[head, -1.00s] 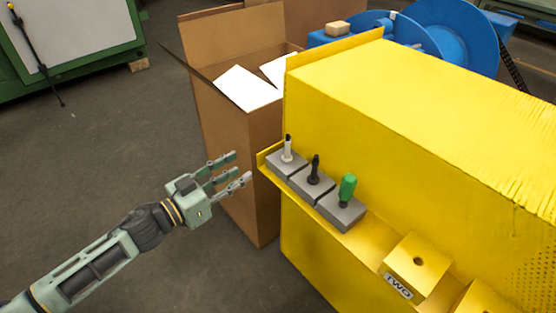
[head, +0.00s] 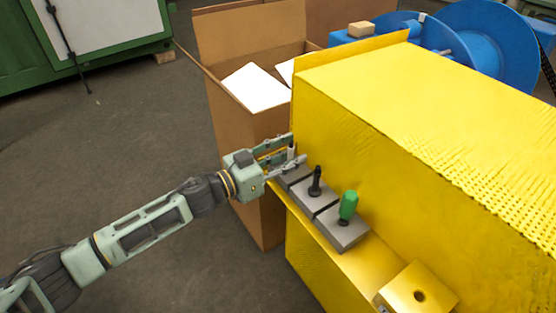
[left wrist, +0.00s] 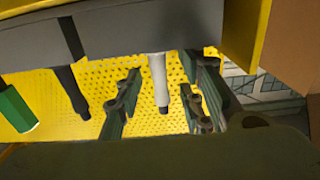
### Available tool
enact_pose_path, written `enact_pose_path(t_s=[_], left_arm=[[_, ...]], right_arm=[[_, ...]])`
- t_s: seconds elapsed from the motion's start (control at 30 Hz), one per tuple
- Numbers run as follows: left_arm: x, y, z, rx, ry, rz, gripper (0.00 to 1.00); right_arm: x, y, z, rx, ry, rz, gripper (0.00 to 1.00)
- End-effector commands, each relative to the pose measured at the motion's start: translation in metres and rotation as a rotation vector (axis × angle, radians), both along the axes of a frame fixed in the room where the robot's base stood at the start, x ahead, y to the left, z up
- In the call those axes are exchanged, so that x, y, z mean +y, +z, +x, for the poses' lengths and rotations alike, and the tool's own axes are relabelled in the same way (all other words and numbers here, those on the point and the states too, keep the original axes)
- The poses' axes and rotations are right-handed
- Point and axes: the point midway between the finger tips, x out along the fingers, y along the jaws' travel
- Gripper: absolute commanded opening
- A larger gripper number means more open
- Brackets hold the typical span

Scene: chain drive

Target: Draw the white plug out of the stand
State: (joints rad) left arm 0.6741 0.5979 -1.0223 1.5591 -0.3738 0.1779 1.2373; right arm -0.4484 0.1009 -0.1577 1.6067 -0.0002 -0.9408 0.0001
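The white plug (head: 291,154) stands upright in the farthest grey block of the stand (head: 291,178), on the yellow ledge. My left gripper (head: 291,150) is at the plug, with its fingers on either side of it. In the left wrist view, which shows the scene upside down, the white plug (left wrist: 159,82) hangs between the spread fingers of my left gripper (left wrist: 160,103). Gaps show on both sides, so the gripper is open and not touching it. The plug's lower end is hidden in the block. My right gripper is not in view.
A black plug (head: 315,182) and a green plug (head: 348,206) stand in the neighbouring grey blocks. The large yellow housing (head: 420,110) rises behind them. An open cardboard box (head: 225,125) is just beyond my left gripper. The floor at left is clear.

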Motion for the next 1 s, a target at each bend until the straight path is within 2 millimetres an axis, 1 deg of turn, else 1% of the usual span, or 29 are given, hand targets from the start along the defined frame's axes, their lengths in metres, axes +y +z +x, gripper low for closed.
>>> enact_pose_path(t_s=[0.1,0.33,0.73,1.0], left_arm=[[-0.0036,-0.0005,0.0027,0.001,0.001,0.001,0.36],[-0.0037,-0.0003,0.0029,0.001,0.001,0.001,0.36],[-0.0036,-0.0004,0.0026,0.001,0.0,0.0,0.01],[-0.0035,-0.0005,0.0027,0.001,0.001,0.0,0.0]], right_arm=[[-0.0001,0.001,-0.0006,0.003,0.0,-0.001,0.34],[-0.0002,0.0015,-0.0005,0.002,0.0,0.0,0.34],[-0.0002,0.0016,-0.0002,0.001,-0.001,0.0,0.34],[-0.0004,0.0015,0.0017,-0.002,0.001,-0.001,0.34]])
